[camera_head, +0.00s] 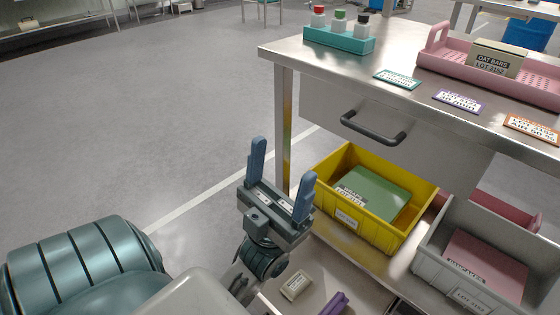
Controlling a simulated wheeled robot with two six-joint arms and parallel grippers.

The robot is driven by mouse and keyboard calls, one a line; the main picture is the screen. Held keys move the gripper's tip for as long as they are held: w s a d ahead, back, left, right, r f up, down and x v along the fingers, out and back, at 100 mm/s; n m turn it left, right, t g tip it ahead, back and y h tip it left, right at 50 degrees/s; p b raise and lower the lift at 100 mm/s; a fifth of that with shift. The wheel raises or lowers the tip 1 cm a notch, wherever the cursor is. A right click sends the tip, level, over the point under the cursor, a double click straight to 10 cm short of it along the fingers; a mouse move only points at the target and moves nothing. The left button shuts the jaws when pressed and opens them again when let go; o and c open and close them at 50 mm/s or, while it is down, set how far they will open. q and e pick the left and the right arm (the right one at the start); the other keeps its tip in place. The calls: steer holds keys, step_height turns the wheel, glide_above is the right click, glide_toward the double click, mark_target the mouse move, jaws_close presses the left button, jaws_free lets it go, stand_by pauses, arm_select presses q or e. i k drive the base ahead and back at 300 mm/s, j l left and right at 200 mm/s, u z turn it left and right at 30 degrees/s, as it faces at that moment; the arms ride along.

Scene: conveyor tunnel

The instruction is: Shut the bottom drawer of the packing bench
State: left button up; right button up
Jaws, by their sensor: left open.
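The packing bench (315,57) stands at the right, with a metal top. Its bottom drawer (318,272) shows low at the picture's lower edge, pulled out, with a cream box (296,285) and a purple object (335,303) inside. The drawer's front is mostly hidden by my arm and cut off by the frame. My left gripper (283,162) is open and empty, fingers pointing up in the picture, left of the yellow bin and above the drawer's left part. I cannot tell whether it touches anything. My right gripper is not in view.
An upper drawer with a dark handle (373,128) is shut. A yellow bin (360,232) and a grey bin (427,268) stand on the shelf. A teal bottle rack (338,39) and pink tray (435,65) are on top. The floor at left is free.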

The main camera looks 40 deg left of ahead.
mark_target(331, 272)
steer(key=k+u, duration=0.2)
steer(key=u, duration=0.25)
steer(key=k+j+u, duration=0.1)
steer(key=u, duration=0.4)
steer(key=k+l+z, duration=0.1)
steer(key=k+z, duration=0.2)
steer(key=k, duration=0.1)
